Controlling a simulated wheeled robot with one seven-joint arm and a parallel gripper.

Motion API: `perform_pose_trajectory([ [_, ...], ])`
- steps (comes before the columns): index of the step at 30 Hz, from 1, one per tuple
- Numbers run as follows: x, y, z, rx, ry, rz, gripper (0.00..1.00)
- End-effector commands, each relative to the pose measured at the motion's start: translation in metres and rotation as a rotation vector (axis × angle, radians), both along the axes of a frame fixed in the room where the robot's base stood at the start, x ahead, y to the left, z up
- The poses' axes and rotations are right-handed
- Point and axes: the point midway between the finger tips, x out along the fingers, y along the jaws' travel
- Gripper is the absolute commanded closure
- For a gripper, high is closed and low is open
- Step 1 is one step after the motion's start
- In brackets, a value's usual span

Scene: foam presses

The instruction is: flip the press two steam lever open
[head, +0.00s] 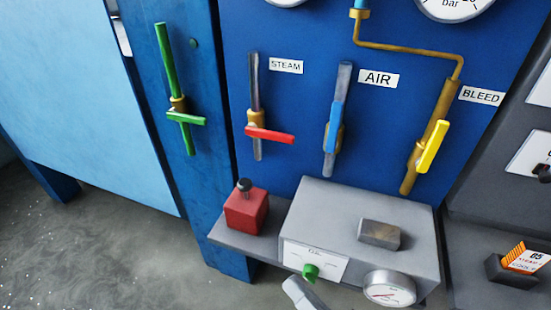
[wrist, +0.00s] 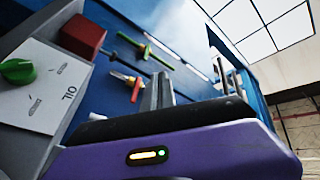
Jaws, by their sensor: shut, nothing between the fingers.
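The steam lever (head: 270,135) has a red handle and sits on a grey vertical pipe under the STEAM label (head: 286,66) on a blue panel. Its handle lies across the pipe, pointing right and slightly down. It also shows small in the wrist view (wrist: 127,79), beyond my gripper. My gripper (wrist: 160,80) has a purple body and grey fingers, which are together and empty. It is apart from the lever. No press number is readable in these views.
A blue AIR lever (head: 335,112) and a yellow BLEED lever (head: 432,146) are to the right. A green lever (head: 187,118) is left. Below the steam lever, a red block (head: 246,211) with a black knob and a grey OIL box (head: 340,205) stand on a shelf.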

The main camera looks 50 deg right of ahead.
Motion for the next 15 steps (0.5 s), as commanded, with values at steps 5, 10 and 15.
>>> perform_pose_trajectory([
  [5,0.047,-0.029,0.011,0.436,-0.339,-0.035,1.00],
  [10,0.083,-0.062,0.014,0.835,-0.651,-0.038,1.00],
  [15,0.120,-0.092,0.005,1.214,-0.957,-0.024,1.00],
])
